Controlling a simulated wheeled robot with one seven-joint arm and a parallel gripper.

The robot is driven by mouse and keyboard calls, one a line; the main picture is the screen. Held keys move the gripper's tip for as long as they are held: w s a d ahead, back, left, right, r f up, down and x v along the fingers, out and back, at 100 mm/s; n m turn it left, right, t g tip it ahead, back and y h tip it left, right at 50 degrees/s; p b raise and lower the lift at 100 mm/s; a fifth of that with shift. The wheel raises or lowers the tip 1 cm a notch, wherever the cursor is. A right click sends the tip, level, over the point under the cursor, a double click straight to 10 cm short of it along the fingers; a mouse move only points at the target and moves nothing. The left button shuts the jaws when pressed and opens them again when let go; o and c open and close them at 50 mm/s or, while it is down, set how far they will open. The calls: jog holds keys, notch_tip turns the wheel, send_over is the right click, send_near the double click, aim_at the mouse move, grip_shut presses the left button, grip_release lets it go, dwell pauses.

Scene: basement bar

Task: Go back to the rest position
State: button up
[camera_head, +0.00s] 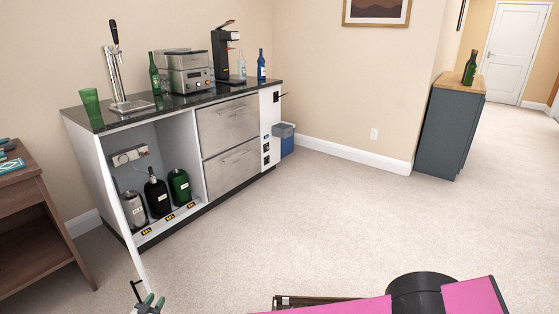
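My gripper (153,299) shows only in part at the bottom left edge, with two grey-green fingertips spread apart and nothing seen between them. It is close to the black handle (135,290) of the open white cabinet door (135,240); I cannot tell whether they touch. The door stands swung out, seen nearly edge-on. My pink arm link and black joint show at the bottom right.
The bar cabinet (187,158) holds several kegs (158,197) in its open bay. Its black top carries bottles, a tap and machines. A brown side table (30,200) stands at the left, a dark cabinet (446,132) at the right. Carpet between is clear.

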jog(key=w+d+r+n+g+y, duration=0.1)
jog(key=w+d+r+y, duration=0.15)
jog(key=w, duration=0.45)
jog(key=w+d+r+n+y, duration=0.1)
jog(key=w+d+r+y, duration=0.2)
jog(key=w, duration=0.4)
jog(key=w+d+r+n+g+y, duration=0.1)
jog(key=w+d+r+y, duration=0.1)
jog(key=w+r, duration=0.3)
jog(key=w+d+r+n+g+y, duration=0.1)
jog(key=w+d+r+g, duration=0.1)
jog(key=w+d, duration=0.4)
jog(key=w+d+r+n+g+y, duration=0.15)
jog(key=w+d, duration=0.25)
jog(key=d, duration=0.5)
jog(key=s+d+r+g+h, duration=0.2)
jog(key=d+g+h, duration=0.35)
jog(key=d, duration=1.85)
jog(key=s+d+r+m+g+h, duration=0.1)
jog(key=s+d+g, duration=0.2)
jog(key=d, duration=0.8)
jog(key=s+d+r+m+g+h, duration=0.1)
jog(key=s+d+m+g, duration=0.1)
jog(key=s+d, duration=0.5)
jog(key=d+g, duration=0.1)
jog(key=d, duration=0.4)
jog(key=shift+s+r+g+h, duration=0.2)
jog(key=shift+r+g+h, duration=0.1)
jog(key=shift+r+h, duration=0.1)
